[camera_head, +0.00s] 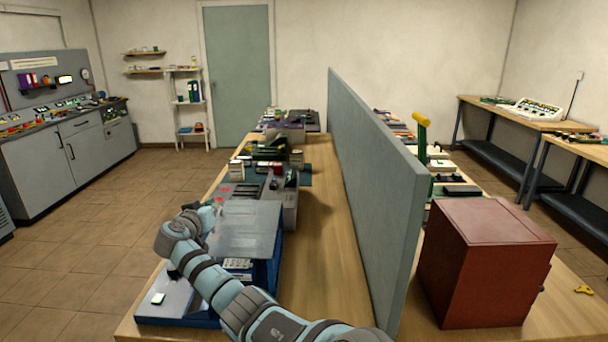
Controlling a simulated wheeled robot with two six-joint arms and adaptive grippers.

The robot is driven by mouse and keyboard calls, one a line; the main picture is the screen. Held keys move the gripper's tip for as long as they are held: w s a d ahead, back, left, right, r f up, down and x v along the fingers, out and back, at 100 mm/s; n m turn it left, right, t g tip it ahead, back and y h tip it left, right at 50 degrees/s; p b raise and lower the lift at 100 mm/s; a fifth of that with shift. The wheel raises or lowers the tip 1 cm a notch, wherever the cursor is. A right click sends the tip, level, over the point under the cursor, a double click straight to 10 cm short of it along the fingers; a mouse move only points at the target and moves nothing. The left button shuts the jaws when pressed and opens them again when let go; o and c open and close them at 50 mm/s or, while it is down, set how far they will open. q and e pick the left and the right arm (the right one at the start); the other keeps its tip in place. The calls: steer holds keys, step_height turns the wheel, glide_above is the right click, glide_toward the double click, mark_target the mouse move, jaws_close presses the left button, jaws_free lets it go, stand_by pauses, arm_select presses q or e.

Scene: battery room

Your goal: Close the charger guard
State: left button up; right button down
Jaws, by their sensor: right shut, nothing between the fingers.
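The charger (262,277) is a blue unit with a grey top near the front of the wooden bench, left of the partition. Its guard looks like the flat grey panel (252,222) over the back part of the unit; I cannot tell its exact angle. A labelled face shows below the panel. My right arm reaches in from the bottom and crosses in front of the charger. My right gripper (207,214) is shut and empty by the left edge of the panel. I cannot tell whether it touches the panel. My left gripper is not in view.
A tall grey partition (362,178) runs along the bench. A dark red box (484,262) stands right of it, with a yellow-handled lever (422,135) behind. Several devices crowd the bench beyond the charger. A bare wooden strip (322,240) lies between charger and partition.

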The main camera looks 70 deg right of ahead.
step_height(320, 180, up, 5)
steer(key=p, duration=0.3)
steer(key=f+b+v, duration=0.1)
steer(key=v, duration=0.8)
steer(key=shift+w+a, duration=0.2)
steer(key=shift+a, duration=0.4)
